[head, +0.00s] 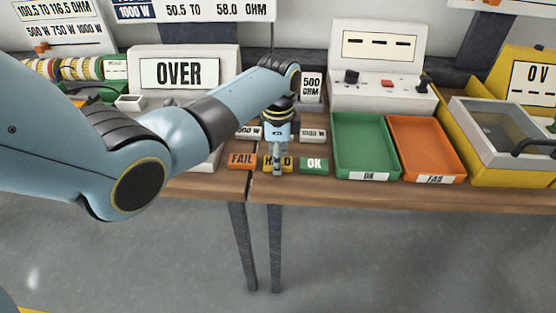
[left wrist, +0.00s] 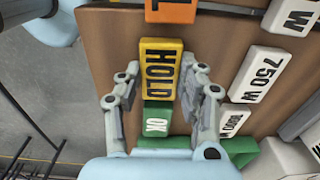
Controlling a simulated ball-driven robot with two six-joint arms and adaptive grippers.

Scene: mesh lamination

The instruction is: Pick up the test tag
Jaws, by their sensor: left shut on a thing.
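The yellow HOLD tag (head: 289,164) is at the front of the wooden bench, between the orange FAIL tag (head: 242,160) and the green OK tag (head: 313,165). My left gripper (head: 278,170) reaches down over the HOLD tag and hides its middle. In the left wrist view the HOLD tag (left wrist: 160,70) lies between the fingers of my left gripper (left wrist: 159,66), which is shut on it. The OK tag (left wrist: 157,120) shows just below it there, partly covered. I cannot tell whether the HOLD tag is clear of the bench. My right gripper is not in view.
White wattage blocks (left wrist: 260,74) stand close behind the tags. A green tray (head: 340,167) and an orange tray (head: 402,165) lie to the right. A meter reading OVER (head: 150,82) stands behind my arm. The bench front edge is close to the tags.

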